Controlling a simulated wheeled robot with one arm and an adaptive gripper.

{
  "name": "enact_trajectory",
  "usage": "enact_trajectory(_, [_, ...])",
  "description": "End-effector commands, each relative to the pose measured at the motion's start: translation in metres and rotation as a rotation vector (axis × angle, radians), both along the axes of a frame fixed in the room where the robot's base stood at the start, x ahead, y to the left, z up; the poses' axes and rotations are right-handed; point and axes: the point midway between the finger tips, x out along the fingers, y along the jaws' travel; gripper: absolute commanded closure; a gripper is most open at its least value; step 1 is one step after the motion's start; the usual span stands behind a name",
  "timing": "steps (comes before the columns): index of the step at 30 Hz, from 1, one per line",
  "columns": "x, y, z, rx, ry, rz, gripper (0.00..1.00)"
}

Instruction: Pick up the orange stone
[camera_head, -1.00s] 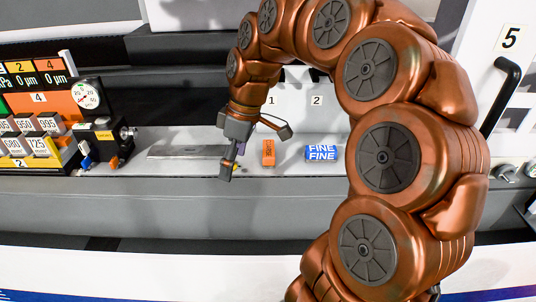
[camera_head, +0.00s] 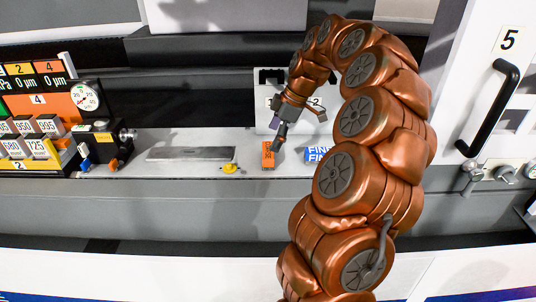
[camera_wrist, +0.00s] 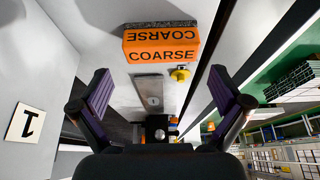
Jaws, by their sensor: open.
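The orange stone (camera_head: 267,155) stands on the grey machine bed, left of the blue stone marked FINE (camera_head: 318,154). In the wrist view the orange stone (camera_wrist: 161,46) shows the word COARSE on two faces, ahead of and between my fingers. My gripper (camera_head: 301,123) is above and just right of the orange stone in the head view, tilted downward. In the wrist view my gripper (camera_wrist: 162,97) has its two purple-padded fingers wide apart with nothing between them. The stone appears apart from both fingers.
A flat metal bar (camera_head: 190,154) lies left on the bed, with a small yellow knob (camera_head: 230,169) near its right end. A gauge block set and dial (camera_head: 85,97) stand at far left. A white panel (camera_head: 268,90) rises behind the stones.

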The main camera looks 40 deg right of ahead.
Motion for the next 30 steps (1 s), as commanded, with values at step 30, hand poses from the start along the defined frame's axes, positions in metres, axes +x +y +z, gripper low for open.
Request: enact_trajectory(30, [0.009,0.015,-0.051,-0.001,-0.001,0.0,0.1])
